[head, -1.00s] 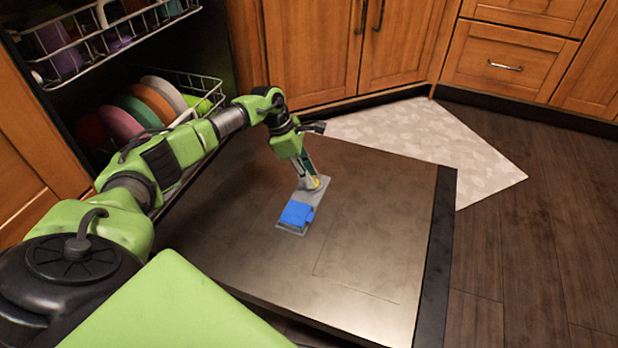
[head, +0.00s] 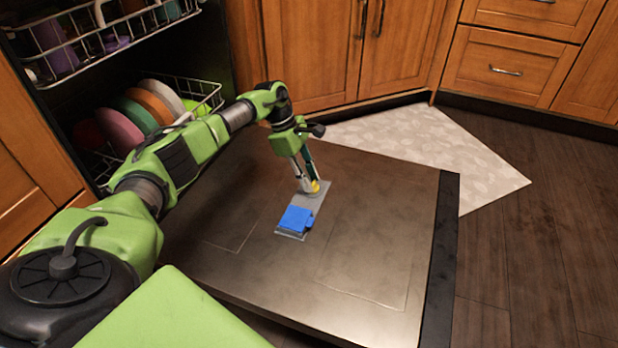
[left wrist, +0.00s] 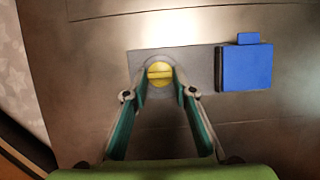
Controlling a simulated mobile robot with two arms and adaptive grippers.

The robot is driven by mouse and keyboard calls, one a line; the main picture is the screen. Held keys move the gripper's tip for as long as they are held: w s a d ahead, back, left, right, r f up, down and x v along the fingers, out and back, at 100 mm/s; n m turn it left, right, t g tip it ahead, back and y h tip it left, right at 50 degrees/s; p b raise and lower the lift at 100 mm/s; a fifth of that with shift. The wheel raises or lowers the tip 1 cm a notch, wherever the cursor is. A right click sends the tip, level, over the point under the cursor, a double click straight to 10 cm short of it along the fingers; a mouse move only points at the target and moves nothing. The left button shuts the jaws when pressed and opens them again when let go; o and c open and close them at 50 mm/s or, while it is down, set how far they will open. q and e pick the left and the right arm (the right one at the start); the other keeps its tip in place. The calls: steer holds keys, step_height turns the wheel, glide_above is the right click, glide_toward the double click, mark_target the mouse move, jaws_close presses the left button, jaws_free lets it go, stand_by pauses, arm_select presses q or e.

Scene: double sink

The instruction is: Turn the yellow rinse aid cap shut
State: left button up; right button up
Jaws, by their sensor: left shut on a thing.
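The yellow rinse aid cap (left wrist: 159,74) is a round knob with a ridge across it, set in a grey dispenser plate (left wrist: 205,62) on the open dishwasher door. The ridge lies roughly left to right in the left wrist view. My left gripper (left wrist: 159,84) is shut on the cap, with one finger at each side. In the head view the left gripper (head: 309,188) points down at the cap (head: 314,187), which its fingers partly hide. A blue detergent lid (left wrist: 247,68) sits beside the cap on the same plate. My right gripper is not in view.
The open dishwasher door (head: 370,240) lies flat around the dispenser, with clear room on it. Racks with plates (head: 140,112) stand in the dishwasher at the left. Wooden cabinets (head: 330,50) and a pale rug (head: 430,150) lie beyond the door.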

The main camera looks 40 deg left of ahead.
arm_select(q)
steer(key=o, duration=1.1)
steer(key=v, duration=1.2)
